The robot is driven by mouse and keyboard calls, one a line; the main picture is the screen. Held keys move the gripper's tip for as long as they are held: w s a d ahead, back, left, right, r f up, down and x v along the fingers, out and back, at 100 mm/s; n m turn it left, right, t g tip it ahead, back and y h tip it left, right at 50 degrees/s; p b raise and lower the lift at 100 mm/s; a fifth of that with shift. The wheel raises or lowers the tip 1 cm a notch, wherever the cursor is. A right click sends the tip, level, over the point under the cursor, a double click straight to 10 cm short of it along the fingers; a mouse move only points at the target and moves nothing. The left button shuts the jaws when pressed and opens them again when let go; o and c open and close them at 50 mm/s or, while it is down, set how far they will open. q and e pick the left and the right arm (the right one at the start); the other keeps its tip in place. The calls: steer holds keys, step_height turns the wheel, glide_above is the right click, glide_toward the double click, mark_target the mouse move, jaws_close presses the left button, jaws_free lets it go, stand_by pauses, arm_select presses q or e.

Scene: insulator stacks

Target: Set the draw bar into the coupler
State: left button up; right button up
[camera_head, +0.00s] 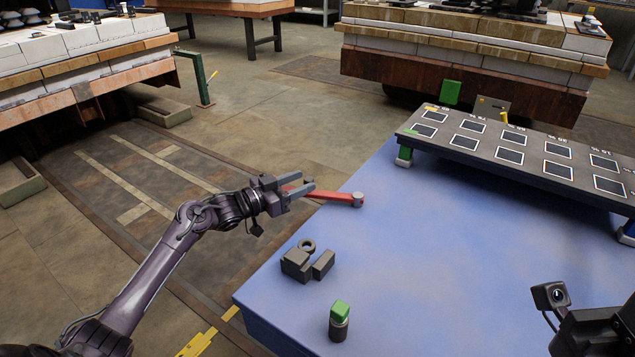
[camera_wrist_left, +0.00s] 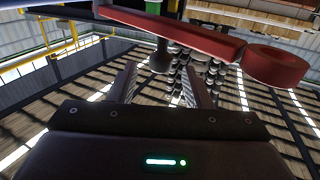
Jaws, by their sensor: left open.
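The red draw bar (camera_head: 335,197) lies near the left edge of the blue table, with a grey round piece at its right end. In the left wrist view the draw bar (camera_wrist_left: 190,34) runs across above the fingertips and has a red ring at its right end. My left gripper (camera_head: 307,184) is open at the bar's left end; I cannot tell whether the bar is between the fingers. The left wrist view shows the spread fingers (camera_wrist_left: 160,80). Grey blocks with a ring, likely the coupler (camera_head: 297,263), sit closer to the table's front. My right gripper is out of view.
A green-topped dark cylinder (camera_head: 339,321) stands at the table's front. A long grey rack (camera_head: 515,150) with square panels stands along the back right. The blue table (camera_head: 440,260) is clear in the middle. Part of my right arm shows at lower right.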

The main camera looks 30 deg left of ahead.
mark_target(305, 181)
arm_select(q)
steer(key=b+x, duration=0.1)
steer(key=x, duration=0.4)
steer(key=shift+f, duration=0.1)
jaws_close()
